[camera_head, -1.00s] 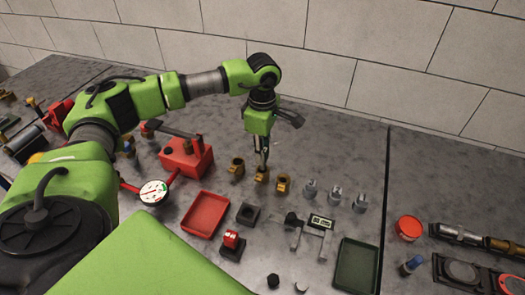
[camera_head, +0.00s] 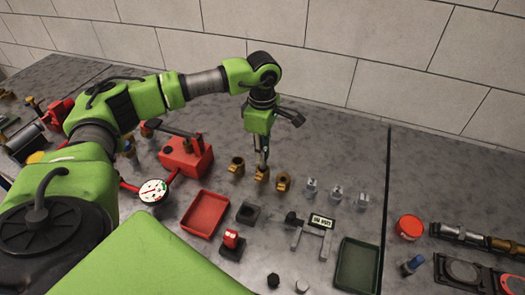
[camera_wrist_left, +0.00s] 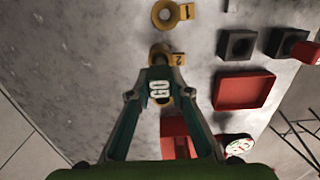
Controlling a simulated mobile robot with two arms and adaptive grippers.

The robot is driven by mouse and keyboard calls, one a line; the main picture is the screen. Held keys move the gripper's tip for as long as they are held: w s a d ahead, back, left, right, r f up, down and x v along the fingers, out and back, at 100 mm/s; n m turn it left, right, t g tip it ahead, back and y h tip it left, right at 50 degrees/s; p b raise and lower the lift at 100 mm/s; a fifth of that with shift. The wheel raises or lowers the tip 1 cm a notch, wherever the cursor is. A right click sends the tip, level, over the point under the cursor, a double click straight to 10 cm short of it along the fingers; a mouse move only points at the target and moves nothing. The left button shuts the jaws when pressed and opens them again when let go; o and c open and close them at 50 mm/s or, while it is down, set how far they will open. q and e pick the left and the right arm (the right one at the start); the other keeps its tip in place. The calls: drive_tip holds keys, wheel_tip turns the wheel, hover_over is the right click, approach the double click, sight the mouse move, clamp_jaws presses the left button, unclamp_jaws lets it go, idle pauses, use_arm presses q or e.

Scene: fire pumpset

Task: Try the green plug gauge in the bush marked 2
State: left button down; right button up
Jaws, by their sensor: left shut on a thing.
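My left gripper (camera_head: 262,150) points down over the middle of three brass bushes. In the left wrist view its fingers (camera_wrist_left: 158,92) are shut on the green plug gauge (camera_wrist_left: 157,88), whose face reads GO. The bush marked 2 (camera_wrist_left: 162,50) is just beyond the gauge there; in the head view it is the middle bush (camera_head: 262,177), right under the gripper. The gauge's lower end is hidden, so I cannot tell whether it is in the bore. Bush 1 (camera_wrist_left: 165,14) stands clear beyond. My right gripper is not in view.
The left bush (camera_head: 236,168) and right bush (camera_head: 283,183) stand close on either side. A red box (camera_head: 187,158) is to the left, a red tray (camera_head: 205,214) in front. Several grey pieces (camera_head: 336,193) are to the right. A green tray (camera_head: 357,266) lies at the front right.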

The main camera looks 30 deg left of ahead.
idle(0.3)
use_arm(q)
drive_tip(key=shift+f+b, duration=0.9)
drive_tip(key=shift+f, duration=0.2)
idle(0.4)
drive_tip(key=shift+f+b, duration=0.8)
drive_tip(key=shift+f, duration=0.2)
idle(0.5)
drive_tip(key=shift+r, duration=0.3)
idle(1.1)
drive_tip(key=shift+r+p, duration=0.65)
drive_tip(key=shift+r, duration=0.1)
drive_tip(key=shift+r+p, duration=1.25)
drive_tip(key=shift+r, duration=1)
drive_tip(key=shift+r, duration=0.1)
